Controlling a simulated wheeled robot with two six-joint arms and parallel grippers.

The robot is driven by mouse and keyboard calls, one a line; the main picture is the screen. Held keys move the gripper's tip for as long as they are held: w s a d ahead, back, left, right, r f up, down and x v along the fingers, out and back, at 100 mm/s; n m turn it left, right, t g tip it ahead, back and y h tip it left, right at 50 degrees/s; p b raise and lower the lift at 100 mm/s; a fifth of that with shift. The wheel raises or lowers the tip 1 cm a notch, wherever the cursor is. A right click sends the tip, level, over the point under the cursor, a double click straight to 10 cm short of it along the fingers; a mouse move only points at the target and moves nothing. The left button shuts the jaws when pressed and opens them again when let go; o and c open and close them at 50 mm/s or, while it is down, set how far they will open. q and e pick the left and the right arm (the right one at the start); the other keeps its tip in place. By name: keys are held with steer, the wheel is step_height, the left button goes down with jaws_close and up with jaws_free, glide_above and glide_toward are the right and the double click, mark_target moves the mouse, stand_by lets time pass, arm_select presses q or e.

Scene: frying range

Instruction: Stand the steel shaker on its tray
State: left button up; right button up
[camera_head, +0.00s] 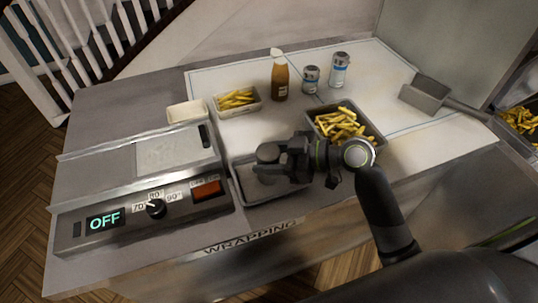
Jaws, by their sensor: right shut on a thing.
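The steel shaker (267,154) is a short grey cylinder, upright as far as I can tell. My right gripper (283,162) is shut on it from the right side and partly hides it. The shaker is over the shallow grey tray (243,190) at the front middle of the counter. I cannot tell whether its base touches the tray floor. My left gripper is not in view.
A heater unit (155,208) with a knob and an OFF display stands at the left. Fries fill a dark tray (374,133) beside my right wrist and a small box (237,101).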

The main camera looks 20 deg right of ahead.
steer(key=o, duration=0.5)
steer(key=shift+f, duration=0.2)
steer(key=o, duration=0.5)
steer(key=shift+r, duration=0.1)
steer(key=shift+c, duration=0.2)
steer(key=shift+d+r, duration=0.1)
steer(key=shift+r, duration=0.05)
steer(key=shift+s+d, duration=0.15)
steer(key=shift+d, duration=0.1)
steer(key=b+v, duration=0.2)
steer(key=v, duration=0.9)
steer(key=shift+d+r, duration=0.1)
steer(key=shift+r, duration=0.05)
